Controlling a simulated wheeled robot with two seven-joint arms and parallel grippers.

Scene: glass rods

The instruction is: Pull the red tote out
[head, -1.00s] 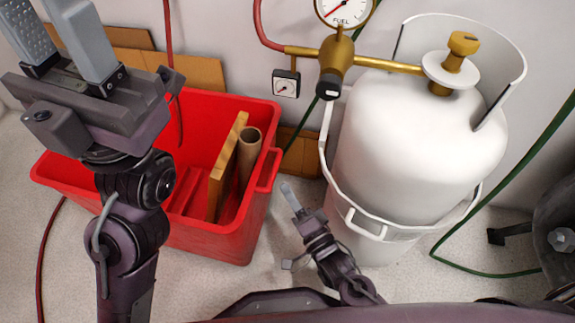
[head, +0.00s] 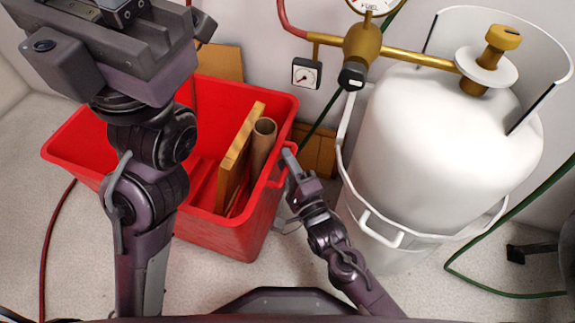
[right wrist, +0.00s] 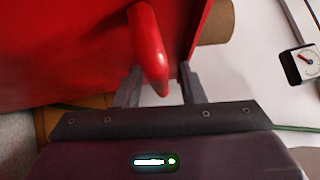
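The red tote (head: 225,232) stands on the floor at left centre in the head view. A handle (head: 275,168) sticks out from its right side; the handle also shows in the right wrist view (right wrist: 148,48). My right gripper (head: 290,165) is at this handle. In the right wrist view its fingers (right wrist: 158,88) are apart, with the handle's end between them and a gap beside the right finger. My left gripper (head: 110,45) is raised over the tote's left part; its fingers are mostly cut off by the top edge.
A wooden board (head: 240,155) and a cardboard tube (head: 262,145) stand in the tote. A white gas tank (head: 440,150) stands close on the right, with a brass valve and a small gauge (head: 306,74). Hoses run along the wall and floor. Cardboard (head: 220,63) is behind the tote.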

